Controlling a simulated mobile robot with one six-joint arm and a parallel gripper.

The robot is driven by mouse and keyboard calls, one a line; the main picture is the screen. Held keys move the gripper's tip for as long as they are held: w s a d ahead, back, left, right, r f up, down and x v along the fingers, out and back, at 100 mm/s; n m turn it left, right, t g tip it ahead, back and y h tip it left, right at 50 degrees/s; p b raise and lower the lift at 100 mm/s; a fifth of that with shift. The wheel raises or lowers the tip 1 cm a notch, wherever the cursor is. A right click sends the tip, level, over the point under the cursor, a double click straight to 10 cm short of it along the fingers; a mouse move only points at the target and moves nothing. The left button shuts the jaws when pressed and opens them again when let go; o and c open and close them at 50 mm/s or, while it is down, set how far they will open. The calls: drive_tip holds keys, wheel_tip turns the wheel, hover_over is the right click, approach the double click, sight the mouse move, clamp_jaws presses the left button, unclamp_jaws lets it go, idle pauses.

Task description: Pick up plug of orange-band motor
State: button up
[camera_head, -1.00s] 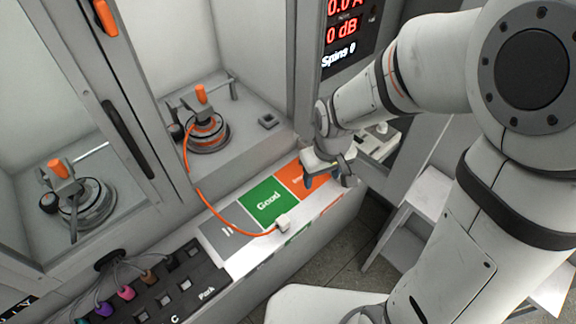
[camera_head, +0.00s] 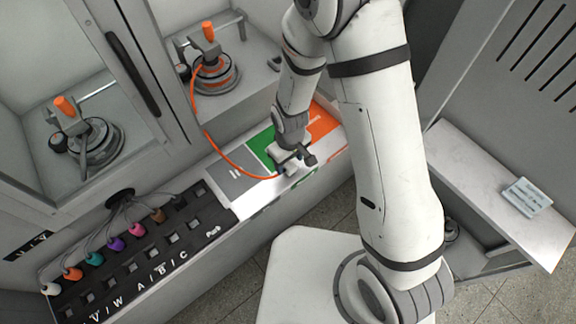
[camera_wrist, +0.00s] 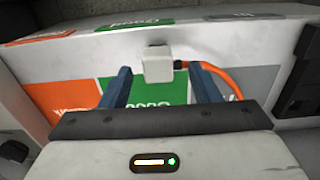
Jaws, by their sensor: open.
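The white plug (camera_wrist: 158,65) shows in the wrist view at the end of an orange cable (camera_wrist: 222,78), which runs off to the right. My gripper (camera_wrist: 160,74) is open, with one blue finger to each side of the plug and gaps between. I cannot tell how deep the plug sits between the fingertips. In the head view my gripper (camera_head: 292,164) is at the front edge of the coloured shelf and hides the plug. The orange cable (camera_head: 225,158) curves up from there to the orange-band motor (camera_head: 214,76) in the open bay.
The shelf has grey (camera_head: 229,170), green (camera_head: 262,147) and orange (camera_head: 322,122) areas. A black panel (camera_head: 150,255) with sockets and several coloured plugs is at lower left. Another motor (camera_head: 82,147) stands in the left bay. A white side table (camera_head: 480,180) is at right.

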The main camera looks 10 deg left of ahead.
sight(290, 164)
drive_tip(key=shift+w+f+p, duration=0.15)
drive_tip(key=shift+f+p, duration=0.2)
drive_tip(key=shift+f, duration=1.7)
drive_tip(key=shift+c, duration=0.3)
clamp_jaws()
